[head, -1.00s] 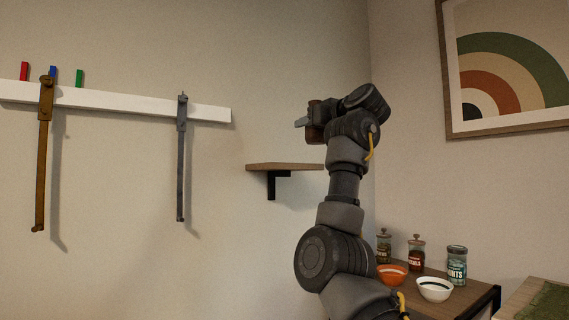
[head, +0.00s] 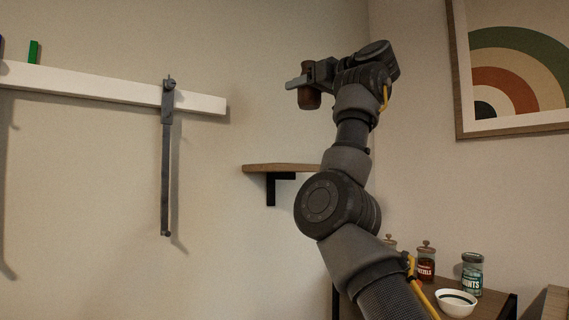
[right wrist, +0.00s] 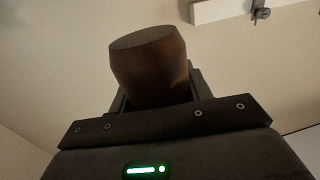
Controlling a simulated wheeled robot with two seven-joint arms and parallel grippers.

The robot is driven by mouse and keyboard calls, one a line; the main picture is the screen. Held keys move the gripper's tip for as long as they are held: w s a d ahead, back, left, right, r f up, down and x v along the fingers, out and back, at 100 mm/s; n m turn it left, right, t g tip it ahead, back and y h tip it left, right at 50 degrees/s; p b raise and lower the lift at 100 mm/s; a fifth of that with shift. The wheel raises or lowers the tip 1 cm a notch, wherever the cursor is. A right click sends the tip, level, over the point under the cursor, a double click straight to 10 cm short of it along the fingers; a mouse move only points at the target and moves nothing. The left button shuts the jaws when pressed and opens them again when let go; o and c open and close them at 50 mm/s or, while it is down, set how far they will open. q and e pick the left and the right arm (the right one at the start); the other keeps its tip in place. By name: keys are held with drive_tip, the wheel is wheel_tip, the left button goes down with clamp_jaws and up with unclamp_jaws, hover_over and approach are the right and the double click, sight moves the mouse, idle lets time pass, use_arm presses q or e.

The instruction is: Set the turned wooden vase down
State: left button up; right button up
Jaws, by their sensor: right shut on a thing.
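The turned wooden vase (head: 310,98) is dark brown and is held by my right gripper (head: 301,83) in the head view. The gripper is shut on it, and the vase looks upright. In the right wrist view the vase (right wrist: 150,65) rises between the jaws, its flat end showing. In the head view the vase appears above the small wooden wall shelf (head: 270,167), with a gap between them. My arm hides the shelf's right end. My left gripper is out of view.
A white wall rail (head: 120,88) with a grey hanging tool (head: 167,150) is at left. A framed picture (head: 515,70) hangs at right. Below it, a side table holds jars (head: 472,275) and a white bowl (head: 457,303). The shelf's visible top looks bare.

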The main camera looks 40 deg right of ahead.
drive_tip(key=shift+w+d+f+p, duration=0.15)
drive_tip(key=shift+w+d+p, duration=0.4)
drive_tip(key=shift+w+p, duration=0.35)
drive_tip(key=w+d+f+p, duration=0.1)
drive_tip(key=w+f, duration=0.1)
drive_tip(key=w, duration=0.1)
drive_tip(key=w+d+f+p, duration=0.2)
drive_tip(key=w+f, duration=0.1)
drive_tip(key=w+d+f+p, duration=0.1)
drive_tip(key=w+f+p, duration=0.1)
drive_tip(key=w+f, duration=0.1)
drive_tip(key=shift+w+d+f, duration=0.25)
drive_tip(key=shift+w+d+f+p, duration=0.1)
drive_tip(key=shift+w+f+p, duration=0.15)
drive_tip(key=shift+p, duration=0.25)
drive_tip(key=f+p, duration=0.2)
drive_tip(key=shift+w+d+f, duration=0.1)
drive_tip(key=shift+w+f, duration=0.1)
drive_tip(key=shift+f, duration=0.5)
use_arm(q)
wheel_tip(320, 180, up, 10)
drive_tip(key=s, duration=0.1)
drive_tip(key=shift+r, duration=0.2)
use_arm(e)
drive_tip(key=shift+s, duration=0.1)
